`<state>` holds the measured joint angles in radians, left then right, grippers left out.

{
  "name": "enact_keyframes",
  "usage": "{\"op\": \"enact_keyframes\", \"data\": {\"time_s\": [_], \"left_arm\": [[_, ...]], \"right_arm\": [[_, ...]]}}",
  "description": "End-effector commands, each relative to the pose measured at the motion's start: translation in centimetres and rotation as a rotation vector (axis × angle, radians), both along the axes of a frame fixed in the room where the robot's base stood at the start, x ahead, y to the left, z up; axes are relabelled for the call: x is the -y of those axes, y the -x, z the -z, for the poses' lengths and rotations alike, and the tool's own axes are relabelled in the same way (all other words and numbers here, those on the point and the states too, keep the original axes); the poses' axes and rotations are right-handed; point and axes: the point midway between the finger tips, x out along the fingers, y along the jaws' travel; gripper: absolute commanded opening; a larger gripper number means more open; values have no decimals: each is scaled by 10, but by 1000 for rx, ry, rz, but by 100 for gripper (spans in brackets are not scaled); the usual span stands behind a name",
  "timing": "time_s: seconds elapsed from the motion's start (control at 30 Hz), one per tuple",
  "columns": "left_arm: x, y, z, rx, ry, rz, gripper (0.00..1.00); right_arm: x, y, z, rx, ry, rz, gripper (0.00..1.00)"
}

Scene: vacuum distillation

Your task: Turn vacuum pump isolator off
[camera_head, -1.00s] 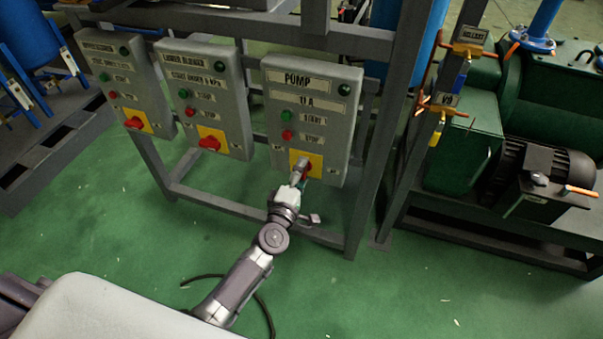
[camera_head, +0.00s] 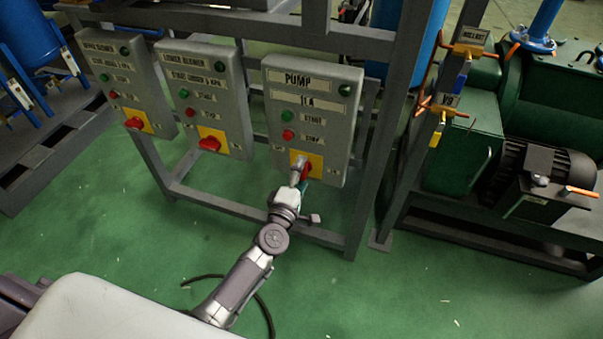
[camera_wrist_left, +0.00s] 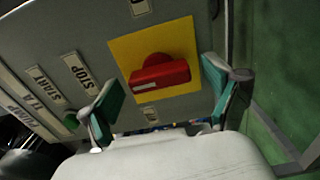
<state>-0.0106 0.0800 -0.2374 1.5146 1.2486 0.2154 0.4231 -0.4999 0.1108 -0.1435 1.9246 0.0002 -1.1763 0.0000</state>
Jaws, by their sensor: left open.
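The vacuum pump isolator is a red rotary knob on a yellow plate at the bottom of the grey box labelled PUMP (camera_head: 325,82). My left gripper (camera_head: 299,172) is in front of it and hides part of the knob and plate in the head view. In the left wrist view, the red knob (camera_wrist_left: 160,76) sits on its yellow plate (camera_wrist_left: 182,37), with its grip bar lying nearly across the picture. The left gripper (camera_wrist_left: 163,103) is open, its teal-padded fingers on either side of the knob and apart from it. My right gripper is not in view.
Two similar boxes with red knobs stand to the left, the lower blower box (camera_head: 202,75) and another (camera_head: 105,60). A green START button (camera_head: 287,115) and red STOP button (camera_head: 288,134) sit above the isolator. A grey frame post (camera_head: 375,150) stands at the right.

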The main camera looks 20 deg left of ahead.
Motion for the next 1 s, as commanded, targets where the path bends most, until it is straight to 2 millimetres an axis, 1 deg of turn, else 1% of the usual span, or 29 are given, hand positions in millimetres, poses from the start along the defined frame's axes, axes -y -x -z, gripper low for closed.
{"op": "enact_keyframes", "data": {"time_s": [0.07, 0.17, 0.27, 0.5, 0.6, 0.7, 0.8, 1.0], "left_arm": [[0, 3, 0, 0, -1, 0, 90], [-1, 15, 1, -2, 0, 0, 90], [-2, 34, 1, -3, -1, 0, 90], [-3, 86, 1, -4, -2, 1, 90], [-4, 102, 1, -3, -2, 0, 90], [-4, 113, 1, -3, -1, 0, 90], [-4, 119, 0, -1, 0, 0, 90], [-4, 120, 0, 0, 0, 0, 90]], "right_arm": [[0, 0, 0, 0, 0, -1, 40], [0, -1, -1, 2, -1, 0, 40], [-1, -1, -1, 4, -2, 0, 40], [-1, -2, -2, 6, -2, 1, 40], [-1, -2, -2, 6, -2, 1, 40], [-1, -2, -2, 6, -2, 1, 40], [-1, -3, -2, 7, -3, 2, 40], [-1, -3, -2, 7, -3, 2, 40]]}}
